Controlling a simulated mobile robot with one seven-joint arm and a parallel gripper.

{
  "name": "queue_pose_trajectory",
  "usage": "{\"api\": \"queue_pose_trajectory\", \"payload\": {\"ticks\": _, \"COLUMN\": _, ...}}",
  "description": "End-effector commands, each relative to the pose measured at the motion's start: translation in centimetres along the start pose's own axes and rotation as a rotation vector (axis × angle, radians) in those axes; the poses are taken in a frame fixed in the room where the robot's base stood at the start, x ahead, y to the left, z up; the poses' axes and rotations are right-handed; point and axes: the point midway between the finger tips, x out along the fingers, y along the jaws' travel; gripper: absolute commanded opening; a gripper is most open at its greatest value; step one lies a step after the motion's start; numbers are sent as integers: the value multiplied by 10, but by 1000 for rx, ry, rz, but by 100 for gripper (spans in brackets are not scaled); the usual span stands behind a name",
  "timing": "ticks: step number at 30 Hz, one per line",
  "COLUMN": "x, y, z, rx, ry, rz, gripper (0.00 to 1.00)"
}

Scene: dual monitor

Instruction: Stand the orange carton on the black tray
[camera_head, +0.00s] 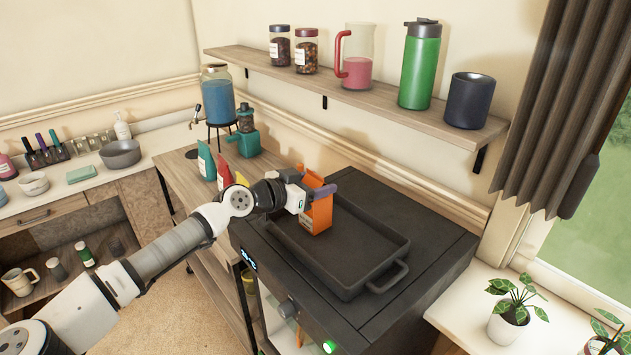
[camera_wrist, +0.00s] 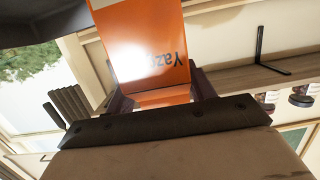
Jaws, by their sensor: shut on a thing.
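The orange carton (camera_head: 318,214) is upright, slightly tilted, over the far-left part of the black tray (camera_head: 345,275) in the head view. My gripper (camera_head: 318,191) is shut on the carton's upper part. I cannot tell whether the carton's base touches the tray. In the wrist view the carton (camera_wrist: 145,50) fills the top middle between the fingers of my gripper (camera_wrist: 160,95), with dark lettering on its face. The tray is otherwise empty.
The tray lies on a black appliance (camera_head: 430,255). Several coloured packets (camera_head: 224,172) and a green grinder (camera_head: 247,135) stand on the wooden counter at left. A wall shelf (camera_head: 380,98) with jars, a pitcher and a green bottle runs above. The tray's near-right part is free.

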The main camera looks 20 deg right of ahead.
Motion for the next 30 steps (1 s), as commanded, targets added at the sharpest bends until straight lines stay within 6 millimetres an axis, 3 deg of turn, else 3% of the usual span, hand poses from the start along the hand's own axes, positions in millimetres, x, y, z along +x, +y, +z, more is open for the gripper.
{"api": "queue_pose_trajectory", "payload": {"ticks": 9, "x": 0, "y": 0, "z": 1, "rx": 1, "ry": 2, "rz": -1, "gripper": 0}}
{"api": "queue_pose_trajectory", "payload": {"ticks": 10, "x": 0, "y": 0, "z": 2, "rx": 1, "ry": 0, "rz": -1, "gripper": 58}}
{"api": "queue_pose_trajectory", "payload": {"ticks": 14, "x": 0, "y": 0, "z": 2, "rx": 1, "ry": 0, "rz": 0, "gripper": 75}}
{"api": "queue_pose_trajectory", "payload": {"ticks": 24, "x": -1, "y": 0, "z": 0, "rx": 1, "ry": 0, "rz": -1, "gripper": 76}}
{"api": "queue_pose_trajectory", "payload": {"ticks": 30, "x": -30, "y": -2, "z": 3, "rx": 2, "ry": -1, "rz": -5, "gripper": 76}}
